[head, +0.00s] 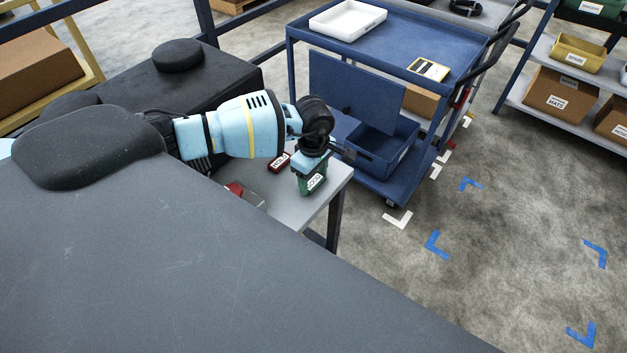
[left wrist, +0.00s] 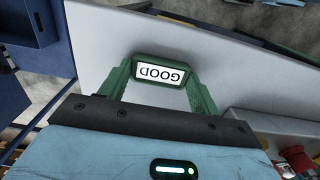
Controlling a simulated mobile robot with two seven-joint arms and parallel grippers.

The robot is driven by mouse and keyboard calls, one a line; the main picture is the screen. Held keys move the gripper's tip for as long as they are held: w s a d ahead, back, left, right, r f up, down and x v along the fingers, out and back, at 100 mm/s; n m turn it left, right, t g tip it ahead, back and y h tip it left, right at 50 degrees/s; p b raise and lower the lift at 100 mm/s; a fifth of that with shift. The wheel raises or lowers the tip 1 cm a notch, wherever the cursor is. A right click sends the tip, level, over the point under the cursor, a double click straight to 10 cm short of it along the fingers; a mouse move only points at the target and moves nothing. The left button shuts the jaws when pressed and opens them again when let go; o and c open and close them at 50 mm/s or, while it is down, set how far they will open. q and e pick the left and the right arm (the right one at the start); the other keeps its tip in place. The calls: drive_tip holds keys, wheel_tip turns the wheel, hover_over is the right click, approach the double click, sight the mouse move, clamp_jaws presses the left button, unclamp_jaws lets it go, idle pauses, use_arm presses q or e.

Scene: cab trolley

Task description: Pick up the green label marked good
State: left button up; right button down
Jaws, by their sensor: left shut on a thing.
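The green label (head: 315,183) with a white face sits at the front end of the grey table. In the left wrist view the label (left wrist: 160,74) reads GOOD upside down. My left gripper (head: 312,177) points down and is shut on it, with a green finger on each side of the label. I cannot tell whether the label still touches the table top. My right gripper is not in view.
A red label marked HOLD (head: 279,162) lies on the table (head: 322,195) beside my left gripper. Open floor with tape marks lies right.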

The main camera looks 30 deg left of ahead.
sight(313, 182)
use_arm(q)
drive_tip(key=shift+r, duration=0.1)
drive_tip(key=shift+r, duration=0.6)
drive_tip(key=shift+s+r, duration=0.25)
drive_tip(key=shift+r, duration=0.85)
drive_tip(key=s+d, duration=0.2)
drive_tip(key=s, duration=0.5)
drive_tip(key=s+d+r, duration=0.1)
drive_tip(key=s+d, duration=0.1)
drive_tip(key=s, duration=0.6)
drive_tip(key=shift+d+r, duration=0.2)
drive_tip(key=shift+d, duration=0.05)
drive_tip(key=shift+w+r, duration=0.1)
drive_tip(key=w+d+r+m, duration=0.2)
drive_tip(key=r+m, duration=0.3)
drive_tip(key=m, duration=0.3)
drive_tip(key=w+d+r+m, duration=0.2)
drive_tip(key=r+m, duration=0.4)
drive_tip(key=m, duration=0.3)
drive_tip(key=shift+w, duration=0.15)
